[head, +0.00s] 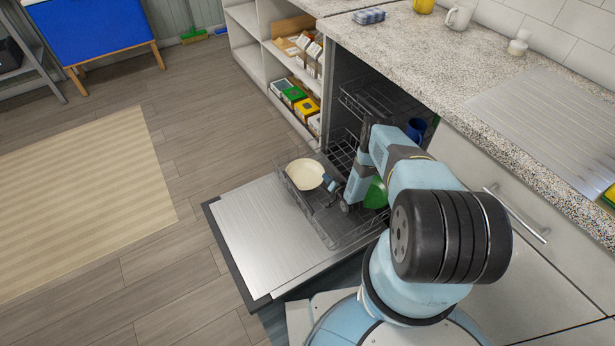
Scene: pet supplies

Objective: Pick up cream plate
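The cream plate (303,174) rests in the pulled-out lower rack (330,222) of the open dishwasher, near the rack's left end. It appears tilted, with its face showing. My gripper (330,184) is at the plate's right edge, low in the rack. The fingertips are small and partly hidden, so I cannot tell whether they touch or grip the plate. My arm covers the right part of the rack.
A green dish (375,194) stands in the rack beside my arm. A blue mug (416,129) is farther back. The dishwasher door (262,235) lies open over the floor. The counter (440,65) is above and behind. Open floor lies to the left.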

